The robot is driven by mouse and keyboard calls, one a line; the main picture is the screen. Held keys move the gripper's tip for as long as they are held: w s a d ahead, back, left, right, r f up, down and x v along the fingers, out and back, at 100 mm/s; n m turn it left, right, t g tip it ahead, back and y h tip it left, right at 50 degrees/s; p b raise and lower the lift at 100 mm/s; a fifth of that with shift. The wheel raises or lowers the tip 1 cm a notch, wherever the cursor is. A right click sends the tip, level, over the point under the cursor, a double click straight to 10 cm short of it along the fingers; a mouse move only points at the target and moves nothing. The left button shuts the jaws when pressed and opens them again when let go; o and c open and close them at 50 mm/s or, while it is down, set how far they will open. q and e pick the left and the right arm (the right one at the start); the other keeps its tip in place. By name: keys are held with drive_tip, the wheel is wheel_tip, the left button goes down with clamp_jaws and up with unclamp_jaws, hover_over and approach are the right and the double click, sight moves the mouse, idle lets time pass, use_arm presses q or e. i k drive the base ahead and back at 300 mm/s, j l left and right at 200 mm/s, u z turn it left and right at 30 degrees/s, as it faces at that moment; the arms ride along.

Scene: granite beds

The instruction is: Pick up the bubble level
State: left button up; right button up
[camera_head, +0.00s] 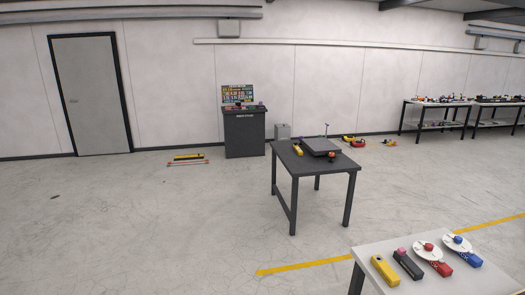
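I cannot tell for certain which item is the bubble level, as several yellow pieces show and all are small. One yellow bar-like piece (297,149) lies at the left of the dark table's top, beside a grey slab (320,146). A yellow block with a dark mark (384,270) lies on the white table at the lower right. A long yellow piece (188,157) is on the floor near the back wall, with a thin reddish-tipped rod in front of it. Neither of my grippers is in view.
The dark table (312,167) stands mid-floor. The near white table (362,257) also holds black, red and blue devices. A dark cabinet (245,136) stands at the back wall, and loaded workbenches (437,104) stand at the right. The floor left of the dark table is mostly clear.

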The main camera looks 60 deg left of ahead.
sight(300, 153)
drive_tip(key=u, duration=1.7)
drive_tip(key=i+l+u, duration=0.15)
drive_tip(key=i, duration=0.65)
drive_tip(key=i+u, duration=0.4)
drive_tip(key=i, duration=1.8)
drive_tip(key=i+l+z, duration=0.15)
drive_tip(key=i+z, duration=1.1)
drive_tip(key=i+j+z, duration=0.25)
drive_tip(key=z, duration=0.2)
drive_tip(key=i+l+z, duration=0.2)
drive_tip(key=i+z, duration=0.25)
drive_tip(key=i, duration=0.35)
drive_tip(key=i+j+z, duration=0.1)
drive_tip(key=i+z, duration=0.35)
drive_tip(key=i, duration=0.3)
drive_tip(key=i+l, duration=0.1)
drive_tip(key=i, duration=2.15)
drive_tip(key=i+j+u, duration=0.15)
drive_tip(key=i+u, duration=0.8)
drive_tip(key=i+l+u, duration=0.1)
drive_tip(key=i+u, duration=0.2)
drive_tip(key=u, duration=0.15)
drive_tip(key=i+l+u, duration=0.3)
drive_tip(key=u, duration=0.15)
drive_tip(key=i+l, duration=0.05)
drive_tip(key=i, duration=0.05)
